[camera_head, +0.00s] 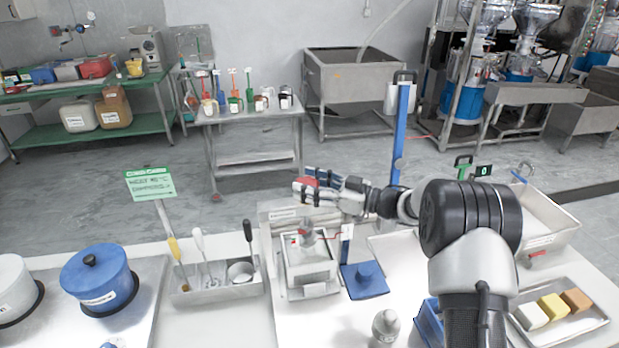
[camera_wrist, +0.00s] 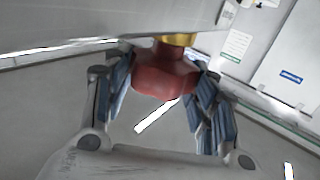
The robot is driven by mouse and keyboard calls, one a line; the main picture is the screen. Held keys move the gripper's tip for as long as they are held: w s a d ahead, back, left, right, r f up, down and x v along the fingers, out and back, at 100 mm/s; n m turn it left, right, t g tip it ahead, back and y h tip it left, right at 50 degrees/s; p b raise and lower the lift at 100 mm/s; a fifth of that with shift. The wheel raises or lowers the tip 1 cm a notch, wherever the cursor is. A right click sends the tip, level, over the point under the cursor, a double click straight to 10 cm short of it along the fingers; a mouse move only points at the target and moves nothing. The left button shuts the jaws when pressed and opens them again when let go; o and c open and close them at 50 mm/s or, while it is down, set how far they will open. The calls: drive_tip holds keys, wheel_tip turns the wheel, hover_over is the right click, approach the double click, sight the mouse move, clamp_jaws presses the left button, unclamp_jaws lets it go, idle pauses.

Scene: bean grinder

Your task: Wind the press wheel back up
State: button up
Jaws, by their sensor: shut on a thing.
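My gripper (camera_head: 312,186) is shut on a red lobed wheel in the head view. In the wrist view the red wheel (camera_wrist: 164,78) sits between the blue pads of my gripper (camera_wrist: 168,92), under a brass collar (camera_wrist: 178,38). Its far side is hidden. I take it for the press wheel. In the head view it shows as a small red patch (camera_head: 309,182) at the fingers. Below stands a pale metal box-like unit (camera_head: 308,272) with a grey knob-like part (camera_head: 305,229) on top. How the wheel joins this unit is not clear.
A blue stand (camera_head: 364,280) is right of the unit. A utensil tray (camera_head: 217,289) and blue lidded pot (camera_head: 99,279) stand left. A bottle (camera_head: 385,327), a tray of coloured blocks (camera_head: 581,323) and a metal bin (camera_head: 541,216) are right. A tall blue post (camera_head: 401,135) rises behind my arm.

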drive_tip(key=shift+w+r+n+g, duration=0.1)
drive_tip(key=shift+r+n+g, duration=0.15)
drive_tip(key=shift+n+g, duration=0.25)
drive_tip(key=o, duration=0.7)
drive_tip(key=shift+a, duration=0.1)
drive_tip(key=o, duration=0.4)
drive_tip(key=shift+f, duration=0.15)
drive_tip(key=shift+c, duration=0.2)
drive_tip(key=v, duration=1.2)
drive_tip(key=shift+f, duration=0.25)
drive_tip(key=shift+w+r, duration=0.1)
